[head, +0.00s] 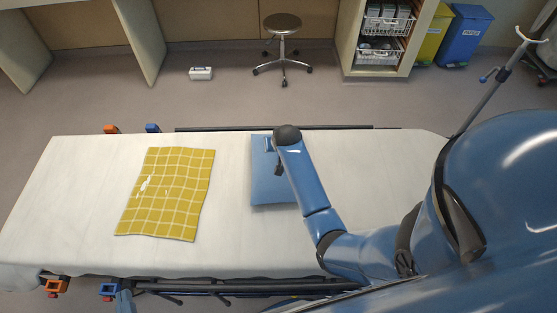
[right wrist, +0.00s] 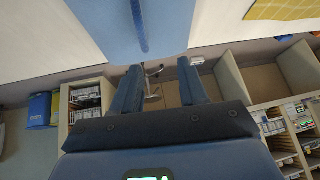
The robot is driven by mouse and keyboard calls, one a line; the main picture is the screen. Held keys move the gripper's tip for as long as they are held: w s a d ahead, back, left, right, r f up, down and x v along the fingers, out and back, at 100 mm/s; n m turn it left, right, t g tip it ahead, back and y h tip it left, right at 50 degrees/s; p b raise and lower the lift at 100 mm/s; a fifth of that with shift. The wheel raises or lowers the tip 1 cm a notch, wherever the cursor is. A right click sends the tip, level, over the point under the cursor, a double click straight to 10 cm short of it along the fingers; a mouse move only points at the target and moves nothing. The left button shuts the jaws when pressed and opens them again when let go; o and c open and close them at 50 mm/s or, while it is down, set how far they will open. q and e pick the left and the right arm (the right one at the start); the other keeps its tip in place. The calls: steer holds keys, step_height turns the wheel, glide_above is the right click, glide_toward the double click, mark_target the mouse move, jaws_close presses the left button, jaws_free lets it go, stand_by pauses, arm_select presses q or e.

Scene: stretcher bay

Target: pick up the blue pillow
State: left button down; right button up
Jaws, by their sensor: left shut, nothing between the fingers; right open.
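The blue pillow (head: 266,188) lies on the white stretcher (head: 235,245), right of the yellow checked blanket (head: 175,190). My right arm reaches over its right side and hides part of it. My right gripper is open and empty; in the right wrist view its two fingers (right wrist: 158,88) stand apart, with the pillow (right wrist: 170,22) above them in the picture. I cannot tell its exact height over the pillow. My left gripper (head: 123,300) shows only partly at the bottom left edge of the head view, beside the stretcher's near side; it is shut and empty.
Dark rails (head: 275,128) run along the stretcher's long sides. A pole (head: 490,90) stands at the right. Beyond are a stool (head: 283,30), a white box (head: 201,73) and a shelf unit with baskets (head: 385,25). The stretcher's left end is bare.

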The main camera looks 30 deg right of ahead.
step_height(320, 180, up, 5)
steer(key=d+m+g+p, duration=0.1)
steer(key=d+g+p, duration=0.1)
steer(key=g, duration=0.3)
steer(key=shift+y, duration=0.3)
steer(key=f, duration=0.5)
steer(key=shift+w+a+f, duration=0.1)
steer(key=shift+w+f, duration=0.05)
steer(key=shift+w, duration=0.25)
steer(key=shift+w+f, duration=0.1)
steer(key=shift+f, duration=0.55)
steer(key=shift+w+f, duration=0.2)
steer(key=shift+f, duration=0.75)
steer(key=shift+w+f, duration=0.15)
steer(key=shift+f, duration=0.8)
jaws_close()
